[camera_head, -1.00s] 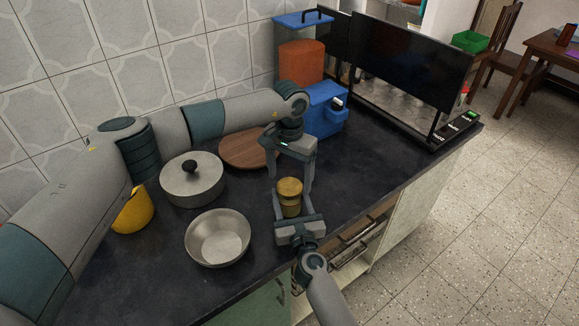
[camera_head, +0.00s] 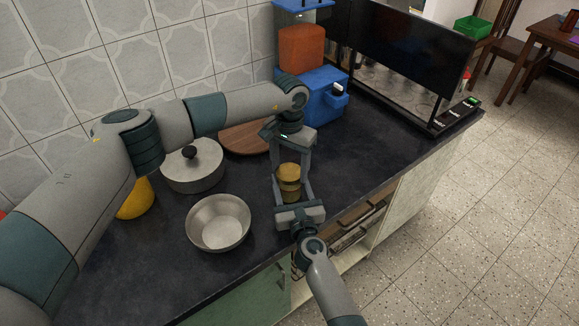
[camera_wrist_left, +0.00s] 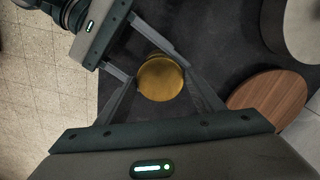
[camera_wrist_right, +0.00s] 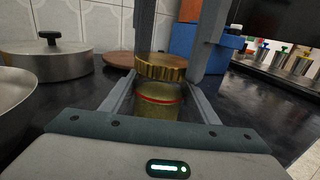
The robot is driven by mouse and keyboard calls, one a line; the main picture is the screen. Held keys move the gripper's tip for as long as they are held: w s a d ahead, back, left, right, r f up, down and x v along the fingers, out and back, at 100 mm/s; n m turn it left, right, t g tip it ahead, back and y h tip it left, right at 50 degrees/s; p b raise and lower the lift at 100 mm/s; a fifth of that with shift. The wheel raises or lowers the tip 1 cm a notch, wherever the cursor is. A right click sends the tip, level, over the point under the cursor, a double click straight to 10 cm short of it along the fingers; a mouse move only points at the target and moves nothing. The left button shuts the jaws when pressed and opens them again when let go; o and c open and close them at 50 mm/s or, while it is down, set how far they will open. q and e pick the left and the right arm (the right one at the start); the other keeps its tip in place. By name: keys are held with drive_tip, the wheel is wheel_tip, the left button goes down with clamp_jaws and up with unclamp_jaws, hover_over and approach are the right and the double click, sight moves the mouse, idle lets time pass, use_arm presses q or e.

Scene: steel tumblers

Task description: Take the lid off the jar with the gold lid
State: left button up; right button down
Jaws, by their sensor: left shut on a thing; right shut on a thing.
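The jar (camera_wrist_right: 155,108) is yellowish with a red ring near its top and stands upright near the counter's front edge. Its gold lid (camera_wrist_right: 160,67) has a ribbed rim. In the right wrist view the lid looks slightly raised and tilted, with a narrow space under it. My left gripper (camera_head: 290,169) reaches down from above and is shut on the lid; the lid's round top also shows in the left wrist view (camera_wrist_left: 160,79). My right gripper (camera_head: 292,192) comes from the front and is shut on the jar's body. The fingers partly hide the jar in the head view.
A steel bowl (camera_head: 218,224), a lidded pot (camera_head: 192,168) and a yellow vessel (camera_head: 134,199) stand left of the jar. A round wooden board (camera_head: 244,138) and a blue appliance (camera_head: 318,106) are behind it. The counter right of the jar (camera_head: 375,143) is clear.

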use_arm(q)
drive_tip(key=n, duration=1.9)
drive_tip(key=shift+r, duration=0.1)
drive_tip(key=n, duration=0.7)
drive_tip(key=shift+n, duration=0.3)
drive_tip(key=n, duration=1.7)
drive_tip(key=shift+n, duration=0.4)
drive_tip(key=n, duration=0.9)
drive_tip(key=shift+r, duration=0.1)
drive_tip(key=shift+w+r, duration=0.1)
drive_tip(key=shift+r, duration=0.1)
